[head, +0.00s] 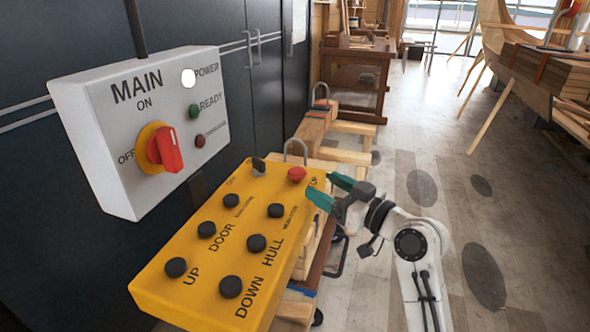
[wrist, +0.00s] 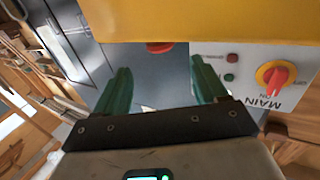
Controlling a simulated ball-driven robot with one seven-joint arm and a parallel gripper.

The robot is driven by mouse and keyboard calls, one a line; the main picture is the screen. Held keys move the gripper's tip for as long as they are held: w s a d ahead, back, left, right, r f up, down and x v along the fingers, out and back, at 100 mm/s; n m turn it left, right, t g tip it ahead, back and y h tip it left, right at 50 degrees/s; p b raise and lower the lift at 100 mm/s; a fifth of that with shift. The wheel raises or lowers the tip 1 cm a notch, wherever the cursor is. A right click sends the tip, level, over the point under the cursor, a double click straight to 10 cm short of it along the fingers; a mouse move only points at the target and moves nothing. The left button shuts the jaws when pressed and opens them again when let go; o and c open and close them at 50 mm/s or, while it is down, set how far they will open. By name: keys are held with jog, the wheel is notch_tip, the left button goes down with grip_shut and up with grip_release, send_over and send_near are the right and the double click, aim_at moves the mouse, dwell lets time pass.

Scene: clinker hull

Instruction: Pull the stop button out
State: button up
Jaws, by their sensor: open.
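The red stop button (head: 297,174) sits at the far right corner of the yellow control box (head: 176,292), near the word STOP. In the wrist view the button's red head (wrist: 160,47) shows at the lower edge of the yellow box (wrist: 200,20), ahead of the space between my fingers. My gripper (head: 328,188) has green fingers and is just right of the box's far corner, apart from the button. In the wrist view my gripper (wrist: 160,88) is open and empty. Whether the button is pressed in or out, I cannot tell.
A white MAIN panel (head: 115,175) with a red rotary switch (head: 165,150) hangs left of the box. The box also carries several black buttons and a black selector (head: 258,164). Wooden stands (head: 345,140) lie behind.

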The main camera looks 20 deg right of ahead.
aim_at(304, 175)
jog(key=p+x, duration=0.1)
jog(key=x, duration=0.8)
jog(key=shift+w+a, duration=0.2)
jog(key=shift+w, duration=0.15)
jog(key=shift+c, duration=0.2)
